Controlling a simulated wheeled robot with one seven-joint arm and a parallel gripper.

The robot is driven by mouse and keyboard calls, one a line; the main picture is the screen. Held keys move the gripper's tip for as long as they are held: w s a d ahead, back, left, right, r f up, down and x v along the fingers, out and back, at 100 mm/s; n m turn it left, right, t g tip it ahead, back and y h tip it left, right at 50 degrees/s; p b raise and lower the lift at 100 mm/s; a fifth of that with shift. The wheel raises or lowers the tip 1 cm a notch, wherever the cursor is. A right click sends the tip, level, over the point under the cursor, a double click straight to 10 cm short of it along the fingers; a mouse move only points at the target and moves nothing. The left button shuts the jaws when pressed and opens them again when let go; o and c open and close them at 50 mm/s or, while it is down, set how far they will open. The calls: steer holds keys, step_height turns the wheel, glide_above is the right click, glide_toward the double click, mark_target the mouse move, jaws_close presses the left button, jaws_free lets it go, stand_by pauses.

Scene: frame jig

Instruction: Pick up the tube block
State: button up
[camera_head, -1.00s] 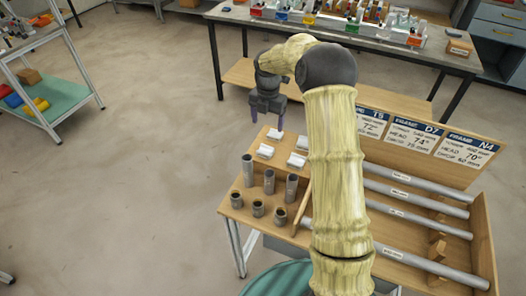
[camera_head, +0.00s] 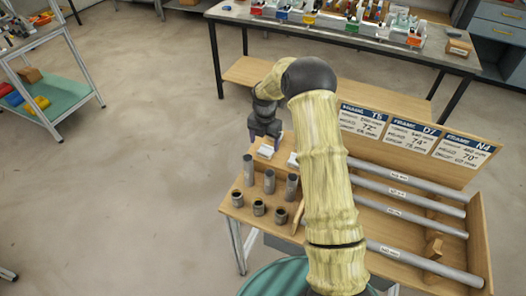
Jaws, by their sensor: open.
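Small white blocks sit on the back left part of the wooden bench; I cannot tell for certain which one is the tube block. The front left white block (camera_head: 265,151) is in full view. The front right white block (camera_head: 293,160) is partly covered by my arm. The back pair is hidden behind my gripper and arm. My gripper (camera_head: 265,138) is open with fingers pointing down, over the back left blocks. Whether its fingers touch or surround a block cannot be made out.
Several grey tube pieces (camera_head: 269,182) stand upright in front of the blocks. Long labelled tubes (camera_head: 406,189) lie in the rack on the right, below the frame signs (camera_head: 409,134). A long table (camera_head: 233,14) with bins stands behind.

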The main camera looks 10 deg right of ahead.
mark_target(265, 152)
steer(key=shift+d+f+p, duration=0.1)
steer(key=shift+f+p, duration=0.4)
steer(key=shift+f, duration=1.5)
steer(key=c, duration=1.1)
